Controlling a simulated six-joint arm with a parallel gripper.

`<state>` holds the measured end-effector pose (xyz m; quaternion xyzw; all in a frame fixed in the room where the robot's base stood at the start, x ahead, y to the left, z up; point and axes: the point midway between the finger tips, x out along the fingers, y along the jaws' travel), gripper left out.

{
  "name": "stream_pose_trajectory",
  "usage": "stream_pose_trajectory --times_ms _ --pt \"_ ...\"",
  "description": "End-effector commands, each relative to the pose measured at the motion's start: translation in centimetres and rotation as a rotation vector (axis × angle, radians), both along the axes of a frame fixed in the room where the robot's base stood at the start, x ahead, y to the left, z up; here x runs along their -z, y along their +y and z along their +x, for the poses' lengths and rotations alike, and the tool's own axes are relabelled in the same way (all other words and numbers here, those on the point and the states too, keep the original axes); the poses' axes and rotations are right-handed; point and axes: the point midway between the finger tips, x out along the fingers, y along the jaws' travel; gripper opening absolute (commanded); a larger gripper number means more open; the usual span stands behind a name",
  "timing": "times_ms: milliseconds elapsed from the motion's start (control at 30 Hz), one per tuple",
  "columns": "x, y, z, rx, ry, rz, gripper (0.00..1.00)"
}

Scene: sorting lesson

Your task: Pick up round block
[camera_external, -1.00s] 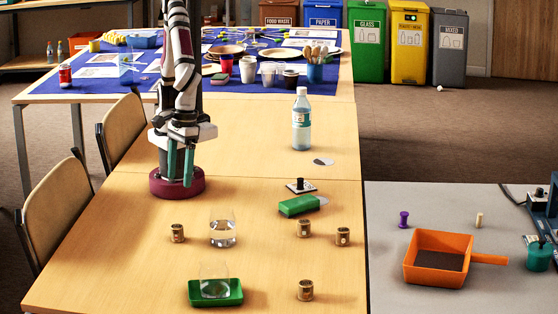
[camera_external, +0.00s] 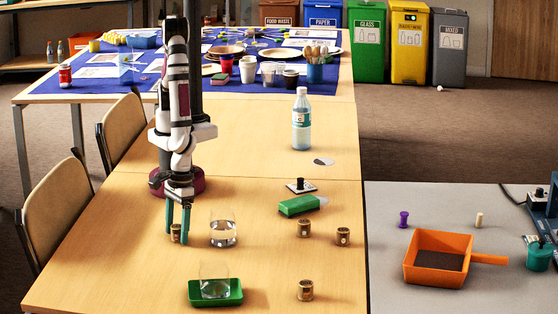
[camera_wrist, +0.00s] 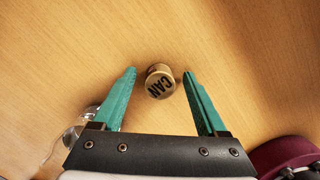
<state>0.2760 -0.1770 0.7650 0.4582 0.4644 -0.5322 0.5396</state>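In the wrist view, my gripper (camera_wrist: 159,73) has one fingertip on each side of the block, with a gap showing on both sides.
A clear glass (camera_external: 222,235) stands just right of my gripper. Another glass (camera_external: 214,288) sits on a green tray (camera_external: 237,297) in front. A green block (camera_external: 299,205) lies farther back. An orange dustpan (camera_external: 412,271) is on the grey table.

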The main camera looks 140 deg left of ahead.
Motion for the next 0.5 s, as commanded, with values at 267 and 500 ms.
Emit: stream_pose_trajectory --times_ms 267,500 --pt "-0.04 0.00 0.01 0.000 0.000 0.000 0.23" --pt "-0.05 0.00 0.01 0.000 0.000 0.000 0.00"
